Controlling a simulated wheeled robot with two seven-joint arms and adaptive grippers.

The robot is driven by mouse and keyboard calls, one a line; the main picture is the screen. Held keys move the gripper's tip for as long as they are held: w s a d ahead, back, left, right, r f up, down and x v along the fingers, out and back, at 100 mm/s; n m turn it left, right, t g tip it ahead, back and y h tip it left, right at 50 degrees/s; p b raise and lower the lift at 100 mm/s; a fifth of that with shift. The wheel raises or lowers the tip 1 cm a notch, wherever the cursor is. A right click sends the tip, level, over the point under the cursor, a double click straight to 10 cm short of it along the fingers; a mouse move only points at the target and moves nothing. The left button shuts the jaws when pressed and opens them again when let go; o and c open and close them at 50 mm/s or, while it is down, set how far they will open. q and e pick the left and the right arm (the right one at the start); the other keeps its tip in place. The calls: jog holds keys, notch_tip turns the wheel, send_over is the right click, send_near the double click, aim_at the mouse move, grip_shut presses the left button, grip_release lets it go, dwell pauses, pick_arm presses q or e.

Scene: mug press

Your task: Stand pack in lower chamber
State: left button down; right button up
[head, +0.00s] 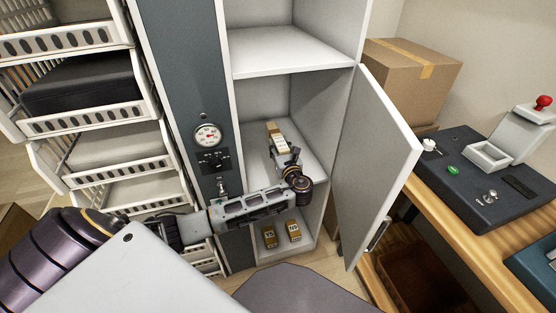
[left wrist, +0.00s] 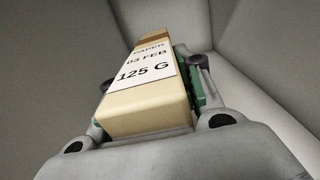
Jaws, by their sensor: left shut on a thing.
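The pack (head: 276,138) is a tan block with a white label in the head view. In the left wrist view the pack (left wrist: 148,100) fills the middle, its label reading "PAPER 03 FEB 125 G". My left gripper (head: 284,157) is shut on the pack, with green finger pads at its sides (left wrist: 190,80). It reaches into the middle compartment of the white cabinet, the lower chamber (head: 306,108), above its shelf floor. I cannot tell whether the pack touches that floor. The right gripper does not show.
The cabinet door (head: 385,160) stands open to the right. Two small brown blocks, one block (head: 269,236) and another (head: 293,230), stand in the bottom compartment. A gauge (head: 207,136) is on the grey panel at left. A cardboard box (head: 410,75) and a desk (head: 470,220) are at right.

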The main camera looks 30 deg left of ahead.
pick_arm(q)
notch_tip(320, 180, down, 2)
jog(key=shift+f, duration=0.35)
jog(key=shift+f+b, duration=0.8)
jog(key=shift+f, duration=1.05)
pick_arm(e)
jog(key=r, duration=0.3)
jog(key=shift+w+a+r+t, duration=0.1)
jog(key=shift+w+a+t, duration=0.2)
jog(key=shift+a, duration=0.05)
pick_arm(q)
jog(key=shift+f, duration=0.1)
